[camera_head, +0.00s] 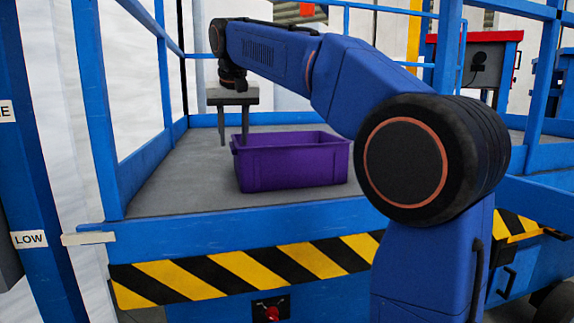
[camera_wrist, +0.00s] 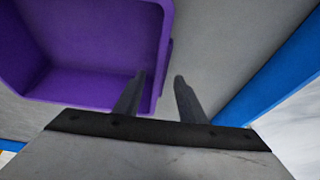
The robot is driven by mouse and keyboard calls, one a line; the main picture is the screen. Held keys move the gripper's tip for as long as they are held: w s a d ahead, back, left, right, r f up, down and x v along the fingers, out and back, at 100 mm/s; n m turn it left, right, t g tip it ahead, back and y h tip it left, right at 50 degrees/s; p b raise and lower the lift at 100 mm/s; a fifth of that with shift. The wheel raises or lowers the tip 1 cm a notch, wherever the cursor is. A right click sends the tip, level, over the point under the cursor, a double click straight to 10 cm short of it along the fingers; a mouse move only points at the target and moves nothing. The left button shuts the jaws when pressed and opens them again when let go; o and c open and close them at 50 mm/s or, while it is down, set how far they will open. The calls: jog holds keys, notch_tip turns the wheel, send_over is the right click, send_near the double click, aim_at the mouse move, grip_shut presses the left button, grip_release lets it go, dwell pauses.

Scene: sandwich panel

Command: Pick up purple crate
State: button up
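The purple crate (camera_head: 295,166) stands upright and open-topped on the grey deck of a blue platform. It looks empty in the wrist view (camera_wrist: 95,80). My gripper (camera_head: 234,142) points down at the crate's left end, its two fingers apart. In the wrist view my gripper (camera_wrist: 158,77) shows one finger overlapping the crate's inner edge and the other over the bare deck outside, with the crate's end wall between them in the picture. I cannot tell whether either finger touches the wall.
Blue rails and posts (camera_head: 95,100) frame the grey deck (camera_head: 175,185). A black-and-yellow striped edge (camera_head: 245,270) runs along the front. A red-topped grey cabinet (camera_head: 478,65) stands behind at the right. Bare deck lies left of the crate.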

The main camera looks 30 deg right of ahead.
jog(key=shift+x, duration=1.2)
grip_shut()
jog(key=shift+r, duration=0.1)
dwell(0.4)
